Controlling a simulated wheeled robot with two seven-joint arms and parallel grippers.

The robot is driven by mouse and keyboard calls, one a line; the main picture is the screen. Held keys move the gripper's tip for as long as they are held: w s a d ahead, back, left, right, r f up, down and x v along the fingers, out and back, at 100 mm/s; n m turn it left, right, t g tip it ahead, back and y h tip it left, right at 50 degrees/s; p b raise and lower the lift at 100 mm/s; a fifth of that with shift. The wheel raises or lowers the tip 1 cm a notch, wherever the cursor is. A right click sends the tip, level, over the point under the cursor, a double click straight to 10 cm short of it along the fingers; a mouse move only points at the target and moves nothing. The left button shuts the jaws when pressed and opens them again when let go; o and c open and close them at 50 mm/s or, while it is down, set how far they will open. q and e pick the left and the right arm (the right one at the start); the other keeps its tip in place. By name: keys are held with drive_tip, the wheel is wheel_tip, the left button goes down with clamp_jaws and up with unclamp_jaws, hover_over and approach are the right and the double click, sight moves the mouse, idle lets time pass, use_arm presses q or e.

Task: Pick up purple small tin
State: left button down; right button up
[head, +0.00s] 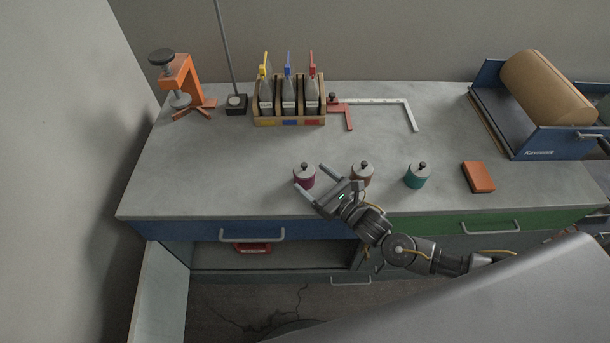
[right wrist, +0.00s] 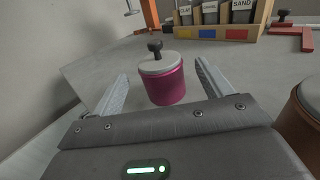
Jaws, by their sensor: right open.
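The purple small tin (head: 304,181) stands upright near the front of the bench, with a grey lid and a dark knob. My right gripper (head: 309,178) is open beside it, with its fingers pointing toward the tin. In the right wrist view the purple tin (right wrist: 164,85) stands ahead, roughly between the two open fingers (right wrist: 163,85); I cannot tell whether they touch it. A brown tin (head: 368,178) is partly hidden behind my right gripper, and a teal tin (head: 416,180) stands further right. My left gripper is not in view.
A wooden rack (head: 262,122) with labelled bottles stands at the back. An orange clamp (head: 180,78), a metal square (head: 385,101), an orange block (head: 478,177) and a blue tray with a brown roll (head: 545,88) are also on the bench (head: 220,165). A cabinet door (head: 160,290) hangs open below.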

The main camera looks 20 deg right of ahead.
sight(307, 167)
drive_tip(key=x, duration=0.2)
drive_tip(key=shift+w+a, duration=0.15)
drive_tip(key=shift+w, duration=0.2)
drive_tip(key=c, duration=1.2)
drive_tip(key=shift+o, duration=0.2)
drive_tip(key=shift+r, duration=0.15)
drive_tip(key=shift+r, duration=0.25)
wheel_tip(307, 167, up, 2)
drive_tip(key=shift+r+b, duration=0.1)
drive_tip(key=shift+b, duration=0.3)
drive_tip(key=s+d+r+b, duration=0.2)
drive_tip(key=s+d+r, duration=0.3)
drive_tip(key=s+r, duration=0.5)
drive_tip(key=s, duration=0.3)
